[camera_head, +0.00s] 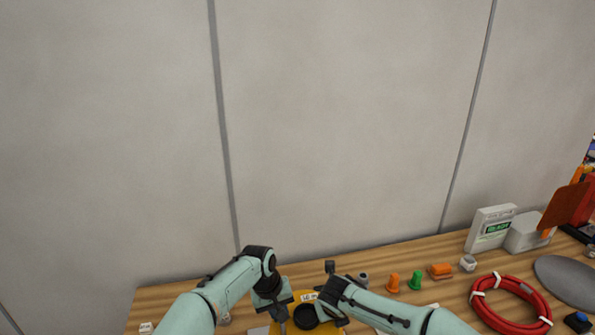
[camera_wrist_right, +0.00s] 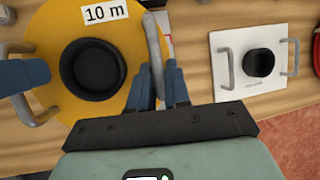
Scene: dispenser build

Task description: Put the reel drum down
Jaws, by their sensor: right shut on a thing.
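The reel drum (camera_wrist_right: 52,38) is a yellow disc with a black hub, a "10 m" label and a grey handle on each side. It also shows at the bottom of the head view (camera_head: 320,326), partly cut off and covered by my arms. My right gripper (camera_wrist_right: 160,85) is shut on the right-hand handle (camera_wrist_right: 153,40). My left gripper (camera_wrist_right: 25,76) has blue fingers at the left-hand handle (camera_wrist_right: 38,118); whether they are closed on it is unclear. The wooden table (camera_head: 390,280) lies behind and below the drum; whether the drum touches it cannot be told.
A white plate (camera_wrist_right: 228,88) with a black knob and two handles lies right of the drum. In the head view, orange and green cones (camera_head: 416,281), an orange block (camera_head: 440,271), a red cable coil (camera_head: 510,328) and a grey disc (camera_head: 568,280) stand to the right. A wall closes the back.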

